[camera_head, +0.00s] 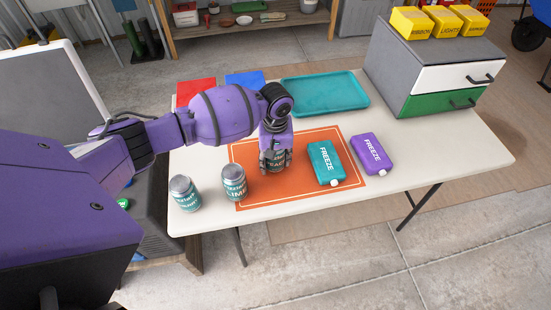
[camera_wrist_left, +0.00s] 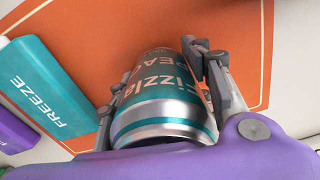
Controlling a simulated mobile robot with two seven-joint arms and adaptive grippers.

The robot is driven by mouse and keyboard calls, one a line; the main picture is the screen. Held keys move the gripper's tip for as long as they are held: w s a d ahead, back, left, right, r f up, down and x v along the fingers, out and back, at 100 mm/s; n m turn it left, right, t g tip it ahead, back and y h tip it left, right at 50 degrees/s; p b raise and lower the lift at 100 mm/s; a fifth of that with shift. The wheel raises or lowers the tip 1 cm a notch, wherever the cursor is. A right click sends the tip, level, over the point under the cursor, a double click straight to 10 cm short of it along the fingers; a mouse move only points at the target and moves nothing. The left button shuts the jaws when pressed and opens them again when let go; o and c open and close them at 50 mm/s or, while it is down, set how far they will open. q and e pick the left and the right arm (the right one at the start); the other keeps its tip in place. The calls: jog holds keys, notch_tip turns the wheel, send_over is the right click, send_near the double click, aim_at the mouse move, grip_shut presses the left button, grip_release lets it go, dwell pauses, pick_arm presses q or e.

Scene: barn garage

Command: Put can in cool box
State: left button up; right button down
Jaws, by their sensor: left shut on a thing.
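My left gripper (camera_head: 273,160) reaches down over the orange mat and is shut on a teal and silver can (camera_wrist_left: 165,100). The can is upright between the fingers, its label partly readable as "Fizzla PEA...". In the head view, the fingers hide most of it. Two similar cans, one at the table's left corner (camera_head: 184,194) and one by the mat's left edge (camera_head: 234,183), stand upright. At far left, a dark grey box (camera_head: 153,215) with a raised white-rimmed lid (camera_head: 75,62) looks like the cool box; my arm hides much of it. My right gripper is not in view.
A teal freeze pack (camera_head: 326,163) and a purple one (camera_head: 371,154) lie right of the gripper. Behind are a teal tray (camera_head: 325,92), red and blue flat items, and a drawer unit (camera_head: 425,70) with yellow boxes. The table's front right is clear.

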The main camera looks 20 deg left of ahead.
pick_arm(q)
jog(key=shift+f, duration=0.15)
jog(key=o, duration=1.4)
